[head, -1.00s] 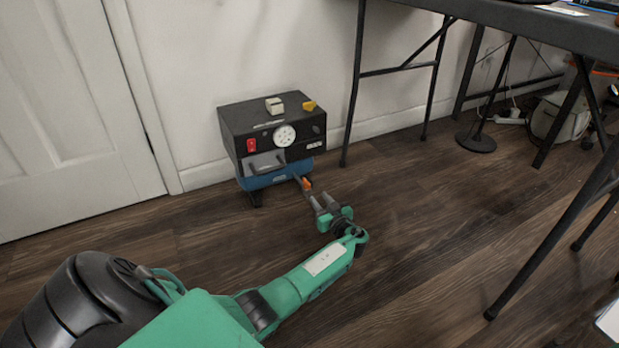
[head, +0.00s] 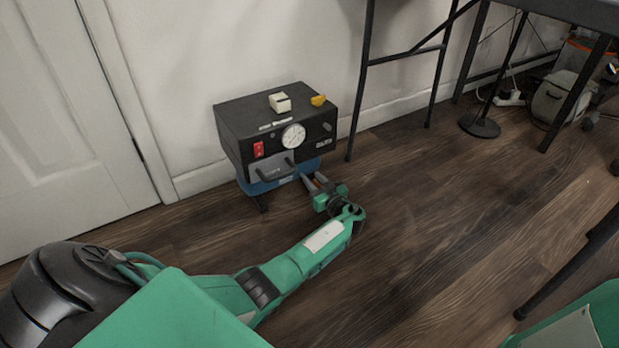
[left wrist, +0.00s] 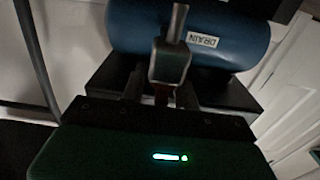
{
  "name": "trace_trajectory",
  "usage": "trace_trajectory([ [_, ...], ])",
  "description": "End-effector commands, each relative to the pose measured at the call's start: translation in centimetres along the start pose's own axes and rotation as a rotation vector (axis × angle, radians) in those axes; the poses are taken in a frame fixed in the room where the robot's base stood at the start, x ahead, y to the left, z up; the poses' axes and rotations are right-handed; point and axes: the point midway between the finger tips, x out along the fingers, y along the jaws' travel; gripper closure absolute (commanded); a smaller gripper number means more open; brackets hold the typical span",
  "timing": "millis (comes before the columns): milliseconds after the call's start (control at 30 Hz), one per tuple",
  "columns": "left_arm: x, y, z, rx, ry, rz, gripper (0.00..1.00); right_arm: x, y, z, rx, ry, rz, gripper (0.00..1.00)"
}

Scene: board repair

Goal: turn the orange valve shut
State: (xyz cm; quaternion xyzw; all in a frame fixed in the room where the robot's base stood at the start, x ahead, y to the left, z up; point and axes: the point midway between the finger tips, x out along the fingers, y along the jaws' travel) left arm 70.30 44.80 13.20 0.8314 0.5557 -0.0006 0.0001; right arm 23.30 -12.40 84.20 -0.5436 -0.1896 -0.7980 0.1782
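The compressor has a black box (head: 235,125) with a gauge and red switch, above a blue tank (head: 257,187). The tank also shows in the left wrist view (left wrist: 130,35), with a DRAIN label. My left gripper (head: 314,180) is low at the tank's right end, its two fingers apart and pointing at it. In the left wrist view, a metal stem with a dark block, probably the valve (left wrist: 169,62), stands between the fingers. Its orange colour barely shows there, and the fingers hide it in the head view. I cannot see clear contact. My right gripper is out of view.
A white wall and door (head: 60,120) stand behind and left of the compressor. Table legs (head: 361,80) rise close to its right. A round black stand base (head: 480,125) is further right. The wooden floor (head: 420,220) around my left forearm is clear.

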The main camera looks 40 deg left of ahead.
Motion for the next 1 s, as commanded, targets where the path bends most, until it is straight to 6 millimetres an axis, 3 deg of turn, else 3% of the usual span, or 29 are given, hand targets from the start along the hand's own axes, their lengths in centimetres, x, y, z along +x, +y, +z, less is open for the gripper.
trace_trajectory([
  [233, -0.02, 0.02, -0.01, 0.000, 0.000, 0.000, 0.69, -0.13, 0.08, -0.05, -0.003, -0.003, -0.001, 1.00],
  [400, 0.00, 0.01, -0.02, 0.000, 0.000, 0.000, 1.00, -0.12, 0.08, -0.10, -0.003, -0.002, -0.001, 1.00],
  [767, 0.05, -0.01, -0.05, -0.001, 0.002, 0.029, 1.00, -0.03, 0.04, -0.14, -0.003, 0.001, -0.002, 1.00],
  [1000, 0.09, 0.09, -0.04, 0.001, 0.003, 0.154, 1.00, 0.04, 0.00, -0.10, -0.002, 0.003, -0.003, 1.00],
])
